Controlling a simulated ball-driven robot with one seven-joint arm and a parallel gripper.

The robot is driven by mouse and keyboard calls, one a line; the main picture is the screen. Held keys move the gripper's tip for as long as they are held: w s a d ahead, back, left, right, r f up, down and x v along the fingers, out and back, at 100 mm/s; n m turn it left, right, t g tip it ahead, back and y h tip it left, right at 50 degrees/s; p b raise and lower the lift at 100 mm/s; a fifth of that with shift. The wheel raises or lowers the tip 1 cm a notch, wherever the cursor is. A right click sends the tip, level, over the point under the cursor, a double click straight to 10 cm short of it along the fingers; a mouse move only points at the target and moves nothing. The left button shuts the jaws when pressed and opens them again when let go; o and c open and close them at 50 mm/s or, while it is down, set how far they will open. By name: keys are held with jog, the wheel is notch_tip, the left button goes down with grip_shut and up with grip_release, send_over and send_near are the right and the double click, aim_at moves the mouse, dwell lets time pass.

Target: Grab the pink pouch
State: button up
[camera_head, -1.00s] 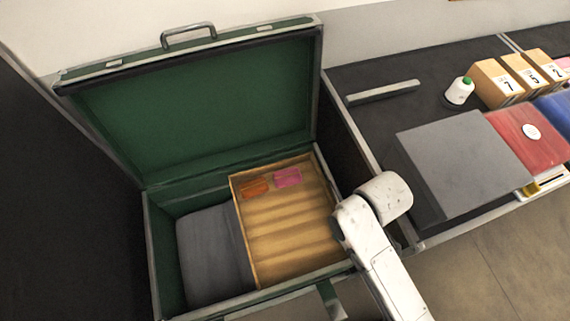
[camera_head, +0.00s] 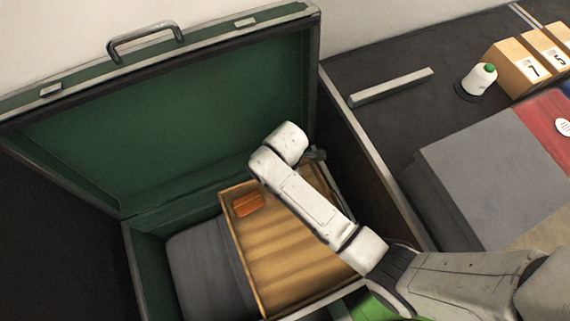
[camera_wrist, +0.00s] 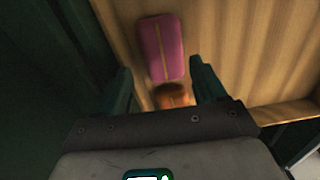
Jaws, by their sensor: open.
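The pink pouch (camera_wrist: 161,48) lies on the tan floor of the wooden tray (camera_wrist: 295,112) in the wrist view, with a pale zip line along its length. It is beyond and roughly between the two open fingers of my gripper (camera_wrist: 164,88), which is empty. The orange pouch (camera_wrist: 172,96) lies just below the pink one, between the fingers. In the head view my arm hides the pink pouch, while the orange pouch (camera_head: 248,204) shows near the tray's (camera_head: 243,267) upper left corner. My gripper's fingers are hidden there.
The tray sits inside an open green case (camera_head: 137,270), beside folded grey cloth (camera_head: 207,272). The raised lid (camera_head: 180,120) stands behind.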

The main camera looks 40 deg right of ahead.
jog(key=shift+s+a+f, duration=0.1)
jog(key=shift+a+f, duration=0.05)
jog(key=shift+f, duration=1.25)
jog(key=shift+a+f, duration=0.1)
jog(key=shift+f, duration=1.25)
jog(key=c, duration=0.7)
jog(key=shift+c, duration=0.3)
jog(key=shift+r, duration=0.2)
